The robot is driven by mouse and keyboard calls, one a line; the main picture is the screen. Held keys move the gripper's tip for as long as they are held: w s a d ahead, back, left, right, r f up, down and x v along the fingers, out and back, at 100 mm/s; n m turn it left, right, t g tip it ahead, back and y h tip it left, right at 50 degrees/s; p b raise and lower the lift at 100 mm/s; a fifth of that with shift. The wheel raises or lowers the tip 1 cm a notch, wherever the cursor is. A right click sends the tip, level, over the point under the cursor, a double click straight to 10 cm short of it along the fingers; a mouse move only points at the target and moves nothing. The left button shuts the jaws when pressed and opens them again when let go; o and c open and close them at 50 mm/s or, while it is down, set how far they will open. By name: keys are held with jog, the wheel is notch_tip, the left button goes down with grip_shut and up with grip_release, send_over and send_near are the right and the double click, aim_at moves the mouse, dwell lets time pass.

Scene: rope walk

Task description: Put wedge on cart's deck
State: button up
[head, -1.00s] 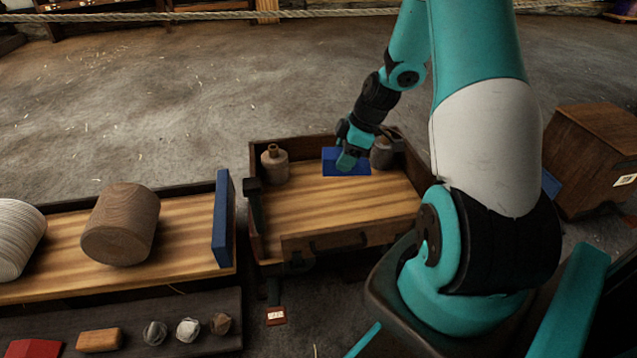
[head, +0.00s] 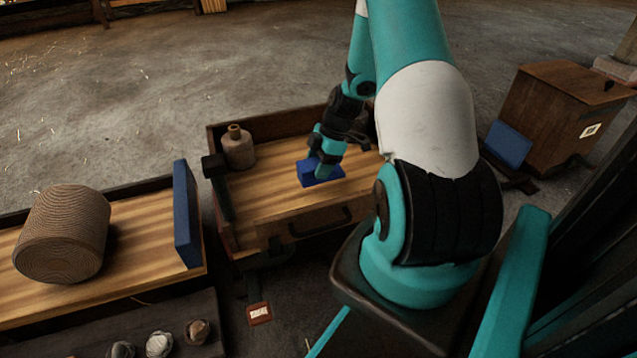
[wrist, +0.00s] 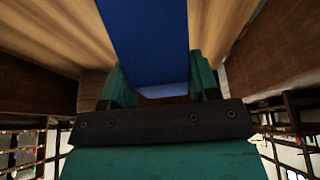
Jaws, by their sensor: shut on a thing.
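The wedge is a blue block (head: 307,179) at the tip of my gripper (head: 324,168), over the planked floor of a low-walled wooden box (head: 281,202) in the head view. In the wrist view, the long blue wedge (wrist: 150,38) runs between the two teal fingers of my gripper (wrist: 161,84), which is shut on it. Wood planks show behind it; I cannot tell whether it touches them. At left, a planked deck (head: 130,255), seemingly the cart's, carries a ribbed brown drum (head: 63,235). A blue upright board (head: 186,214) stands at its right end.
A jar (head: 239,147) stands in the box's back left corner. A dark hammer-like bar (head: 219,187) lies along its left wall. Several lumps, one white (head: 159,344), lie on a dark shelf in front. A wooden chest (head: 555,105) with a blue panel (head: 508,145) is at right.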

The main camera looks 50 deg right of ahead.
jog(key=shift+f+b, duration=1.1)
jog(key=shift+f, duration=1.05)
jog(key=shift+f, duration=0.1)
jog(key=o, duration=1)
